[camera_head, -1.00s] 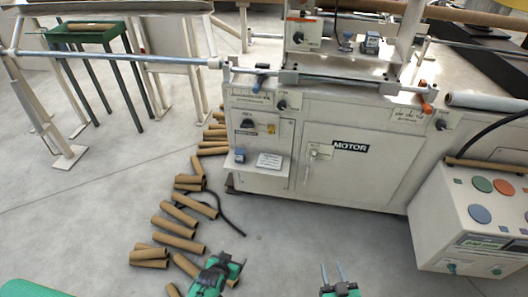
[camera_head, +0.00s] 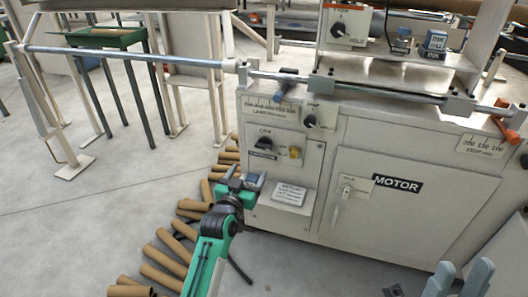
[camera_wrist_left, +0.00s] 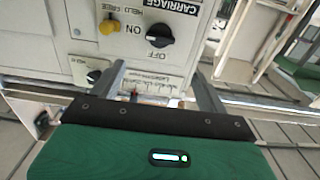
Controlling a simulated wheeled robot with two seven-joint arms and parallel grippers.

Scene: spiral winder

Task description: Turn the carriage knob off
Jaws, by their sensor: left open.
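The carriage knob (camera_head: 264,144) is black and sits on the white front panel left of the motor door. In the left wrist view the knob (camera_wrist_left: 160,36) shows upside down, with OFF and ON marks beside it and the CARRIAGE label at its far side. Its bar lies roughly sideways; I cannot tell which end is the pointer. My left gripper (camera_head: 242,181) is open and empty, below the knob and apart from it, near the small shelf. Its two fingers also show in the left wrist view (camera_wrist_left: 163,82). My right gripper (camera_head: 461,278) is open and empty at the bottom right.
A small shelf (camera_head: 279,215) juts out below. Cardboard tubes (camera_head: 163,260) lie on the floor at left.

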